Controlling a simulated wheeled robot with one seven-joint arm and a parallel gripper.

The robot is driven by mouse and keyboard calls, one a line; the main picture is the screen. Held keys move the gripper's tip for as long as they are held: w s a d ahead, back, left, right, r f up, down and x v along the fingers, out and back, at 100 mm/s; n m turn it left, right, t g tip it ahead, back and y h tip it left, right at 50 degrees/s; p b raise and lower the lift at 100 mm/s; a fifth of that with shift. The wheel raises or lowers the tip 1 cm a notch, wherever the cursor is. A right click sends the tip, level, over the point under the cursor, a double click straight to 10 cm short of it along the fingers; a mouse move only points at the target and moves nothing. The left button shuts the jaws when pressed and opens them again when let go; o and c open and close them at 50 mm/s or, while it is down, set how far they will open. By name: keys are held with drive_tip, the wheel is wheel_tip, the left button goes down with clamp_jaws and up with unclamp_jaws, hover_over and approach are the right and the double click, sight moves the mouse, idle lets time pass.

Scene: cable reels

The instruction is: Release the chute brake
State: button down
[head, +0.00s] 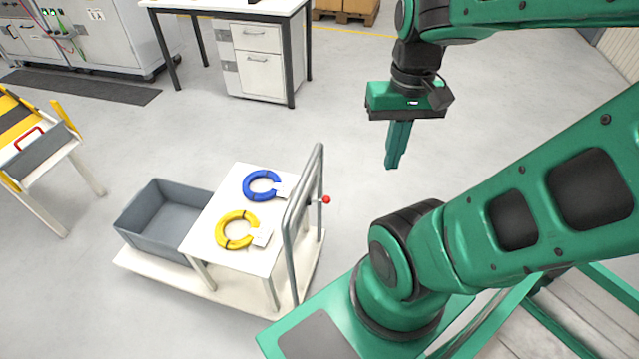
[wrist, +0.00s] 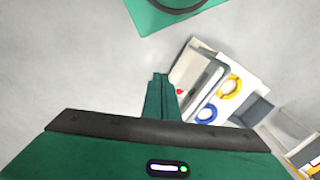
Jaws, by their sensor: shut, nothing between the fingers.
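A sloped chute-like stand (head: 50,158) with yellow sides and a black-and-yellow striped face is at the left edge of the head view, partly cut off. A red handle (head: 28,137) lies across it; I cannot tell for sure that this is the brake. Part of the stand also shows at the lower right of the wrist view (wrist: 304,152). My gripper (head: 392,166) is shut and empty, pointing down over open floor at the upper right, far from the stand. Its closed fingers also show in the wrist view (wrist: 159,77).
A trolley (head: 150,264) stands between, with a grey bin (head: 160,221), a blue ring (head: 261,185), a yellow ring (head: 236,230), a metal push handle (head: 304,215) and a red ball knob (head: 326,200). A desk (head: 262,60) and grey cabinets (head: 105,40) are behind.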

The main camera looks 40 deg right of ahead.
drive_tip(key=n+g, duration=0.1)
drive_tip(key=n, duration=0.1)
hover_over(326, 200)
drive_tip(key=s+d, duration=0.4)
drive_tip(key=s, duration=0.1)
drive_tip(key=w+f, duration=0.4)
drive_tip(key=w, duration=0.2)
drive_tip(key=w+a+f+n+g, duration=0.1)
drive_tip(key=w+f, duration=0.3)
drive_tip(key=w, duration=0.2)
drive_tip(key=shift+w+a+n, duration=0.15)
drive_tip(key=shift+a+n, duration=0.15)
drive_tip(key=s+f, duration=0.2)
drive_tip(key=f, duration=0.7)
drive_tip(key=s+a+f, duration=0.1)
drive_tip(key=s+f, duration=0.1)
drive_tip(key=f, duration=0.8)
drive_tip(key=shift+f, duration=0.25)
